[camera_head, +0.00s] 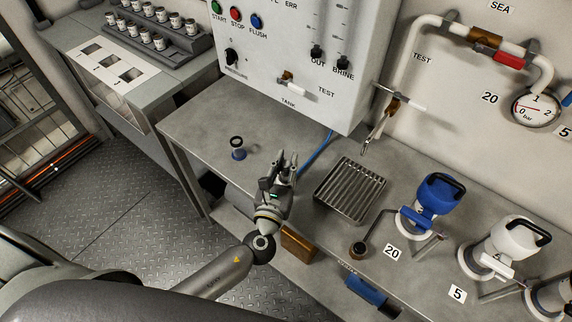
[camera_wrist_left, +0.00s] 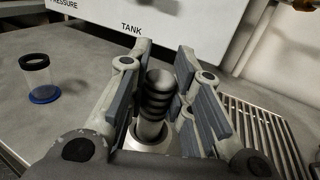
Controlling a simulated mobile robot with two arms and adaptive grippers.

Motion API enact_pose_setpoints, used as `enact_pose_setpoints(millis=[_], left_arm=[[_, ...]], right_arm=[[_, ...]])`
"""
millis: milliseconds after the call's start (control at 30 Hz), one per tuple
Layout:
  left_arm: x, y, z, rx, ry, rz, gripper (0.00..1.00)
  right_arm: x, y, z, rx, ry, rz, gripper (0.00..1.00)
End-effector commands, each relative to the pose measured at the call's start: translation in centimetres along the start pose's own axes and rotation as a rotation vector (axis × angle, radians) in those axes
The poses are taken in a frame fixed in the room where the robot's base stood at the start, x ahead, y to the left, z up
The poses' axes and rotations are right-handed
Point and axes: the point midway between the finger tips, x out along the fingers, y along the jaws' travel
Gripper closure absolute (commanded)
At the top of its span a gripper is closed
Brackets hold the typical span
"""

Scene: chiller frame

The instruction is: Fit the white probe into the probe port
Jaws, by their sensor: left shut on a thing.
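My left gripper (camera_head: 283,162) reaches in over the front of the grey bench. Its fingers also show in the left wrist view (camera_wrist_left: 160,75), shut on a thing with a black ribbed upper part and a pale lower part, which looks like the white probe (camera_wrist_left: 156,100). Its lower end is hidden by the gripper. A blue cable (camera_head: 318,150) runs across the bench from under the panel to behind the gripper. I cannot make out the probe port for certain in either view. My right gripper is not in view.
A clear cup (camera_head: 238,154) with a black rim and blue base stands left of the gripper, also in the wrist view (camera_wrist_left: 39,79). A slatted drain tray (camera_head: 350,192) lies to the right. The panel (camera_head: 300,60) stands behind. A blue-topped valve (camera_head: 437,195) is farther right.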

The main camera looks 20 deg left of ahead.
Motion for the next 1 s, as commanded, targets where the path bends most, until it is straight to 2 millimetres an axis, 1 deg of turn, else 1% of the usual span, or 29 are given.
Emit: enact_pose_setpoints(millis=[133, 267, 300, 433, 467, 733, 867, 900, 1000], left_arm=[[0.0, 0.0, 0.1, 0.0, 0.0, 0.0, 1.0], [0.0, 0.0, -0.4, 0.0, 0.0, 0.0, 1.0], [0.0, 0.0, -0.3, 0.0, 0.0, 0.0, 0.77], [0.0, 0.0, -0.3, 0.0, 0.0, 0.0, 0.6], [0.0, 0.0, -0.3, 0.0, 0.0, 0.0, 0.58], [0.0, 0.0, -0.2, 0.0, 0.001, 0.0, 0.58], [0.0, 0.0, 0.4, 0.0, 0.0, 0.001, 0.58], [-0.6, 0.0, -0.1, 0.0, 0.003, 0.0, 0.58], [-2.3, 0.0, -0.3, 0.0, 0.004, 0.0, 0.58]], right_arm=[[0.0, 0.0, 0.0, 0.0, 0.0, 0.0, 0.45], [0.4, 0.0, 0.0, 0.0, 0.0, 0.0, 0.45], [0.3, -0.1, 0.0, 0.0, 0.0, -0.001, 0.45], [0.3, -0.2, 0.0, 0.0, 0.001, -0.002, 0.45], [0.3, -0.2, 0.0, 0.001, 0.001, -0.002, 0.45], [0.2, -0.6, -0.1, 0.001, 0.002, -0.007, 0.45], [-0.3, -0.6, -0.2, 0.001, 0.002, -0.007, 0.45], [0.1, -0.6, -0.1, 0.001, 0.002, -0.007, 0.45], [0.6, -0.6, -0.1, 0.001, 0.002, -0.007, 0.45]])
